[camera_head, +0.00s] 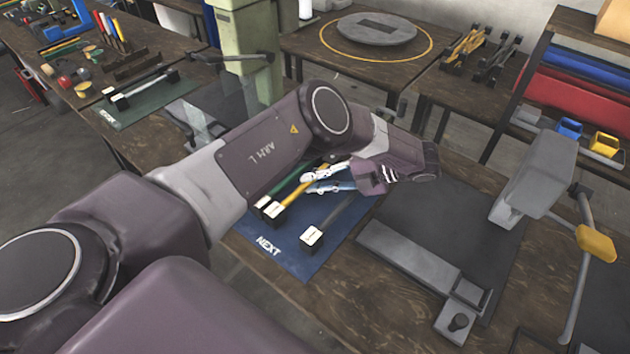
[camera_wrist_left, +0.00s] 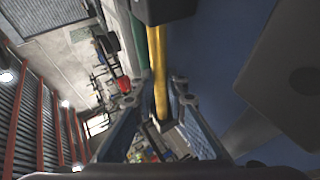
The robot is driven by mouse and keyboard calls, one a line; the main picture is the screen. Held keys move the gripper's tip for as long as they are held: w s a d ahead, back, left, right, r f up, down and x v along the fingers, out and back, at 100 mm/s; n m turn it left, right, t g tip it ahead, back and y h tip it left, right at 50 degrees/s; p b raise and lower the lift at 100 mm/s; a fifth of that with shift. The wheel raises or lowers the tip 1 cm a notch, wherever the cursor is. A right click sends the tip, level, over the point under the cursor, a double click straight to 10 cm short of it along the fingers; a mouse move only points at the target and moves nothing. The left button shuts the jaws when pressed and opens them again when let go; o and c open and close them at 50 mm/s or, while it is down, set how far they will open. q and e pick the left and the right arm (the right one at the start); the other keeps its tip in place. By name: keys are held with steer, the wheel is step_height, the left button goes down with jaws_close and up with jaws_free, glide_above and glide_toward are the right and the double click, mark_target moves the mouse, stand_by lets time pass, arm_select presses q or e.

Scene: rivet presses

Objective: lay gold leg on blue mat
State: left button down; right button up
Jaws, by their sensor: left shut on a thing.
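The gold leg (camera_head: 292,195) is a thin yellow bar with a black and white end block, over the blue mat (camera_head: 300,259) marked NEXT. My left gripper (camera_head: 307,182) is shut on the gold leg, its blue-grey fingers around the bar. In the left wrist view the gold leg (camera_wrist_left: 158,65) runs between the two fingers of the left gripper (camera_wrist_left: 155,93). A green leg (camera_head: 290,184) lies close beside it on the left and a grey leg (camera_head: 337,214) on the right. Whether the gold leg touches the mat is unclear. My right gripper is not in view.
A grey press (camera_head: 540,175) with an orange-knobbed lever stands to the right, by a grey flat fixture (camera_head: 410,255). A green press column (camera_head: 243,40) stands behind my arm. A green mat (camera_head: 145,100) with another leg lies at the left.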

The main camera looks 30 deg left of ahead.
mark_target(312, 183)
arm_select(q)
steer(key=c, duration=2.2)
jaws_free()
steer(key=shift+d+r, duration=0.1)
steer(key=b+v, duration=0.2)
steer(key=v, duration=0.2)
steer(key=shift+w+d, duration=0.15)
steer(key=shift+d, duration=0.2)
steer(key=v, duration=0.4)
steer(key=shift+w+d+r, duration=0.1)
steer(key=shift+d+r, duration=0.15)
steer(key=shift+d, duration=0.1)
steer(key=shift+v, duration=1.1)
